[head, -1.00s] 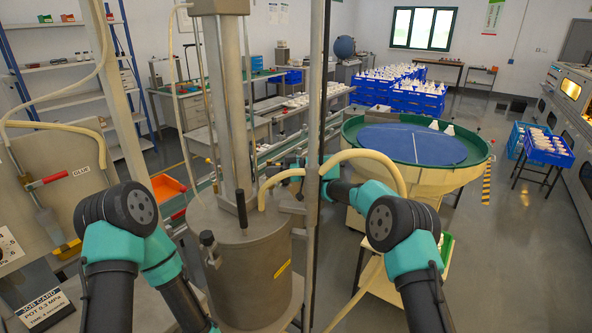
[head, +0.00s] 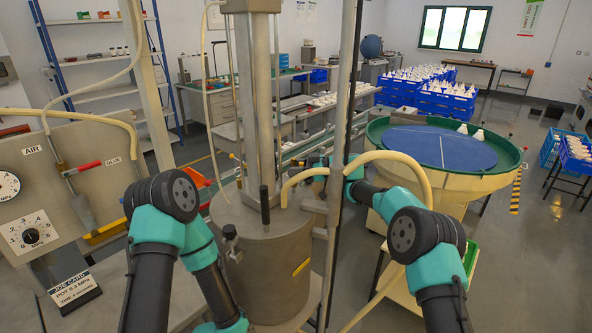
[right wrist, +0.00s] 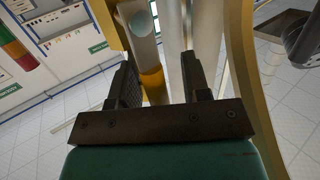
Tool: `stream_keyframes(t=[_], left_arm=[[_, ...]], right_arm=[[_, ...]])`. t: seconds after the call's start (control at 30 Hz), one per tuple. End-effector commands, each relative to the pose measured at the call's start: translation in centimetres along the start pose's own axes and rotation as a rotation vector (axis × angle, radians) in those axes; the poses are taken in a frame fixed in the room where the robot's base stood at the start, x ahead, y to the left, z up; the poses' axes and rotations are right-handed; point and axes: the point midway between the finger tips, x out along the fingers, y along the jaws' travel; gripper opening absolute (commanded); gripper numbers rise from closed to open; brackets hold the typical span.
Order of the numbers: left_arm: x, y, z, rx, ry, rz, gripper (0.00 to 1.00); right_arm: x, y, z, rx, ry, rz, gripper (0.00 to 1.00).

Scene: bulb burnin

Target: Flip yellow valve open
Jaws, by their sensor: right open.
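A yellow handle (head: 105,232) shows low on the grey panel at the left of the head view, below a red handle (head: 88,166). It looks like the yellow valve, lying slanted. My right gripper (head: 294,163) is far from that panel, beyond the metal pot and partly hidden by the post and hoses. In the right wrist view its fingers (right wrist: 162,88) are open. A yellow band (right wrist: 152,86) on a pale cylinder shows beyond and between them; I cannot tell whether they touch. My left arm is in front of the panel, and its gripper is outside the head view.
The metal pot (head: 267,262) and upright post (head: 345,130) stand between my arms. Pale hoses (head: 405,163) arch beside them. A round blue-topped table (head: 430,146) stands right. Open floor lies at far right.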

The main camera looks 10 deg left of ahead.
Motion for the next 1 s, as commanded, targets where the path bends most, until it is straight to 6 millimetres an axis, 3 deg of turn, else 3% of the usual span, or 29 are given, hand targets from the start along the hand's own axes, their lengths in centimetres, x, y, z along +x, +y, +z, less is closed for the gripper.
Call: stream_keyframes(t=[0.27,0.63,1.0], left_arm=[[0.0,0.0,0.0,0.0,0.0,0.0,0.43],[0.0,0.0,0.0,0.0,0.0,0.0,0.43],[0.0,0.0,0.0,0.0,0.0,0.0,0.43]], right_arm=[[-1.5,0.1,0.0,0.0,0.0,0.002,0.43],[-6.7,0.0,0.0,0.0,0.0,0.001,0.43],[-7.5,0.0,0.0,0.0,0.0,0.0,0.43]])
